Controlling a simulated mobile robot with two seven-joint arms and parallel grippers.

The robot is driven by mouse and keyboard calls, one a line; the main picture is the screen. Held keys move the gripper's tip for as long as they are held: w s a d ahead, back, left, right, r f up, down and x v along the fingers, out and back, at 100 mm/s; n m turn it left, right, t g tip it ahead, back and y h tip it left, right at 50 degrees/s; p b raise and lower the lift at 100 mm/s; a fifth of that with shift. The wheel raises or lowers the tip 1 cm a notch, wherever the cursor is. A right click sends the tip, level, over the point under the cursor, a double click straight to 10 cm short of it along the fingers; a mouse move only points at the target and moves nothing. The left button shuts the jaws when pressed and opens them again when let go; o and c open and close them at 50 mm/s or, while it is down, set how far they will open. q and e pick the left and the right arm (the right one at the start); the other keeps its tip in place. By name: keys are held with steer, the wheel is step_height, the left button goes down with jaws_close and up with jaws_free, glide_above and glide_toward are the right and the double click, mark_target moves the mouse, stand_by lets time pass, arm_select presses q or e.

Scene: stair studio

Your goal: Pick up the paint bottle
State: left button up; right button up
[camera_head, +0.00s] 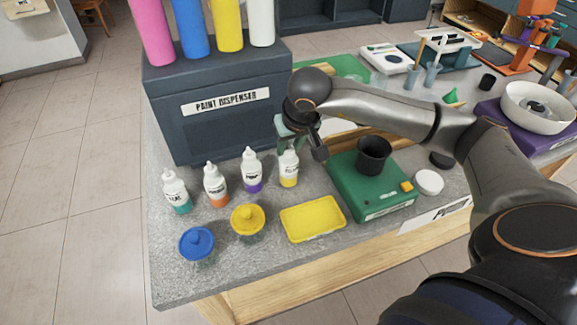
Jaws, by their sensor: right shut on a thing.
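Several white paint bottles stand in a row on the grey counter (330,230): teal (174,190), orange (215,186), purple (252,171) and yellow (289,168) bands. My right gripper (299,148) reaches in from the right and points down at the yellow-banded bottle. It is shut on that bottle near its top, and the fingers partly hide the cap. The bottle is upright. I cannot tell whether its base touches the counter. My left gripper is not in view.
The dark paint dispenser (220,119) stands behind the bottles. Blue (197,242) and yellow (248,219) lidded jars and a yellow tray (313,219) lie in front. A green scale (352,196) with a black cup (373,155) is close on the right.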

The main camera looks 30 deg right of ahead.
jaws_close()
stand_by(0.8)
